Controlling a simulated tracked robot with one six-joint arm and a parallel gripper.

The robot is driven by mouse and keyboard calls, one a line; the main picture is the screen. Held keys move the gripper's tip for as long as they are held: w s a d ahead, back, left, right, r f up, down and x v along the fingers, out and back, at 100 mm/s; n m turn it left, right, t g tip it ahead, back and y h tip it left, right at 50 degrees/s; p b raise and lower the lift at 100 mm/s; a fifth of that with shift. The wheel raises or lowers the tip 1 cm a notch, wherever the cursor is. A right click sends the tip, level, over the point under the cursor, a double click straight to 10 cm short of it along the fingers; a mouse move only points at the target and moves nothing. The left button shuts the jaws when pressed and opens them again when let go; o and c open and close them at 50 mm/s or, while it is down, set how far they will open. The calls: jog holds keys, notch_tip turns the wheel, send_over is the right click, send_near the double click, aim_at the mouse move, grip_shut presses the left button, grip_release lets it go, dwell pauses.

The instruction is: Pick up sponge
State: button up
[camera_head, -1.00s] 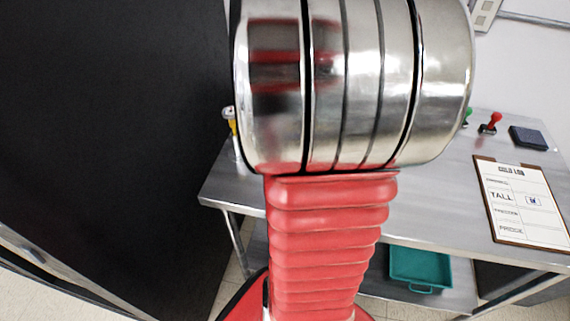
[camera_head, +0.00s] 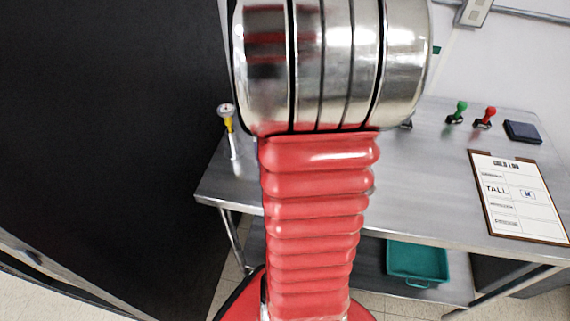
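No sponge shows in the head camera view; my own arm hides the middle of the steel table (camera_head: 430,200). My arm's red ribbed sleeve and shiny metal section fill the centre of the picture. My gripper is out of view, so its state and its distance to any sponge do not show.
A clipboard (camera_head: 518,197) lies at the table's right, near a dark ink pad (camera_head: 522,132), a red stamp (camera_head: 486,117) and a green stamp (camera_head: 457,112). A dial thermometer (camera_head: 228,125) stands at the left end. A teal bin (camera_head: 417,262) sits on the lower shelf. A black panel (camera_head: 110,130) fills the left.

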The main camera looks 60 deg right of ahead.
jog(key=shift+c, duration=0.3)
jog(key=c, duration=1)
